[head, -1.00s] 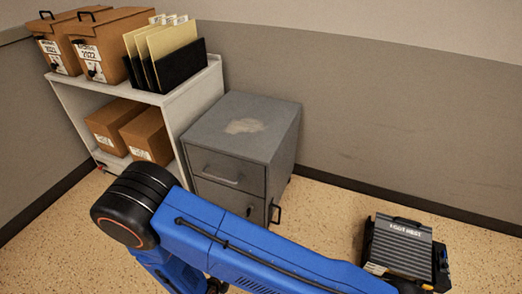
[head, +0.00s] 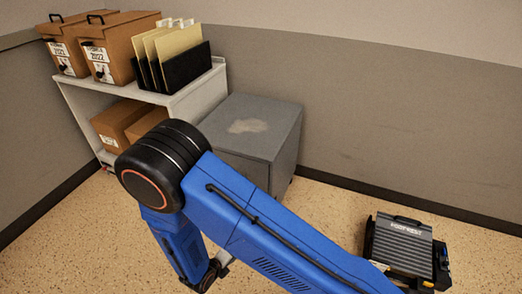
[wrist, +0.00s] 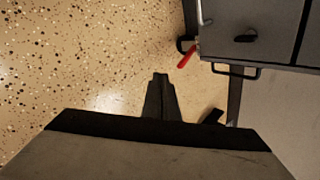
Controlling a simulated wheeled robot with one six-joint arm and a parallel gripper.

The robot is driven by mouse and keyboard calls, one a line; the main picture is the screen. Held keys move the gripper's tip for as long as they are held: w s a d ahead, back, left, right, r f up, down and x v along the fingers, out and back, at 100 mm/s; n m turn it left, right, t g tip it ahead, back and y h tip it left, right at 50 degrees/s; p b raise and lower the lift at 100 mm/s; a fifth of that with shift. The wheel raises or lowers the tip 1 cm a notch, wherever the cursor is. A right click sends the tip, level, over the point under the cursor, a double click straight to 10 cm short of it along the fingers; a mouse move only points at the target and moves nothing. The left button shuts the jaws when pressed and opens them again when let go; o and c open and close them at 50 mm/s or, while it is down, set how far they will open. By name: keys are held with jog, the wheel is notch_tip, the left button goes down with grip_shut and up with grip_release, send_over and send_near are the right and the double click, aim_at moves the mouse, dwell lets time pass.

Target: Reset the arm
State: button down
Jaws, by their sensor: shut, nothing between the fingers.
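My gripper (wrist: 160,80) shows in the wrist view with its fingers together and nothing between them, over the speckled floor. In the head view my blue arm crosses the lower middle, its black elbow in front of the shelf and cabinet; the gripper itself cannot be made out there. The grey filing cabinet (head: 252,125) stands behind the arm, its front largely hidden. In the wrist view the cabinet (wrist: 275,25) is at the upper right, apart from my fingertips in the picture, with a dark handle (wrist: 236,72) and a small red piece (wrist: 187,55) near its edge.
A white shelf (head: 200,97) at the left holds brown boxes (head: 105,45) and a black file holder with folders (head: 187,66). A dark ridged case (head: 402,246) is at the lower right. Speckled floor (head: 70,240) is clear at the lower left; walls close the back.

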jog(key=w+d+r+m+g+h, duration=0.1)
jog(key=w+d+r+m, duration=0.4)
jog(key=r, duration=0.4)
jog(key=w+d+r+m, duration=0.4)
jog(key=d+r+m, duration=0.15)
jog(key=r, duration=0.35)
jog(key=w+d+r+m+g, duration=0.2)
jog(key=d+r+m, duration=0.9)
jog(key=d+r, duration=0.3)
jog(key=s+d+r+m+g+y, duration=0.1)
jog(key=s+d+r+m, duration=0.7)
jog(key=d+r+m, duration=0.35)
jog(key=s+d+r+m+t+y, duration=0.1)
jog(key=s+d+r+m, duration=0.1)
jog(key=s+r+m, duration=0.2)
jog(key=s+d+r+m+y, duration=0.2)
jog(key=s+d+r+m, duration=0.1)
jog(key=s+m, duration=0.5)
jog(key=shift+s+r+t+y, duration=0.3)
jog(key=shift+s+r+t, duration=0.1)
jog(key=shift+s+r, duration=0.45)
jog(key=shift+d+f, duration=0.1)
